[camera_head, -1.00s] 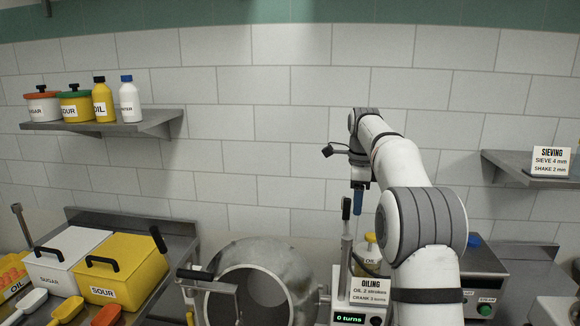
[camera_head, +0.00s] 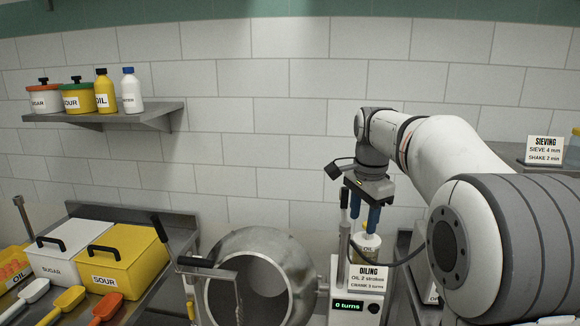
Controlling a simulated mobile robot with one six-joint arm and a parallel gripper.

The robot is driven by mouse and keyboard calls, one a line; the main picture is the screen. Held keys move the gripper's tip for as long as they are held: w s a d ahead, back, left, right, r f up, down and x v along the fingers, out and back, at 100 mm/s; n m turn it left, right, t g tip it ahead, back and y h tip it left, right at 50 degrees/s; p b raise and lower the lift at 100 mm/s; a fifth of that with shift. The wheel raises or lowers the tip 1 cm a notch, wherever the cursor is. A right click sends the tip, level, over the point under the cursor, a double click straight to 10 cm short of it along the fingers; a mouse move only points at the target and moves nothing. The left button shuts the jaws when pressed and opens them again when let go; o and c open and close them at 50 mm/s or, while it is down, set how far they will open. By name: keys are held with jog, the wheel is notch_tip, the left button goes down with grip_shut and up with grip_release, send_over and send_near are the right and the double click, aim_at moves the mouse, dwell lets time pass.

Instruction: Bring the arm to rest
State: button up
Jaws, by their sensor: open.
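My gripper (camera_head: 366,219) hangs at the centre right in the head view, pointing down with its two blue fingers apart. It is open and I see nothing between the fingers. The fingertips are close to a white bottle with a yellow band (camera_head: 368,243) behind the oiling sign; I cannot tell whether they touch it. My white and grey arm bends in from the right and hides much of the bench there.
A steel drum (camera_head: 225,262) with a crank stands left of the oiling unit (camera_head: 372,305), whose display reads 0 turns. A sugar box (camera_head: 62,258) and yellow sour box (camera_head: 118,262) stand at left. A wall shelf (camera_head: 110,115) holds several containers. A sieving sign (camera_head: 544,151) stands at right.

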jog(key=s+f+n+b, duration=0.1)
jog(key=s+f+n, duration=0.3)
jog(key=s, duration=0.5)
jog(key=s+f+n+t+b, duration=0.1)
jog(key=s+f+n, duration=0.3)
jog(key=s, duration=0.5)
jog(key=s+a+f+n+t+b, duration=0.1)
jog(key=s+f+n, duration=0.4)
jog(key=s+f, duration=0.2)
jog(key=shift+s+f+b, duration=0.35)
jog(key=shift+s, duration=0.6)
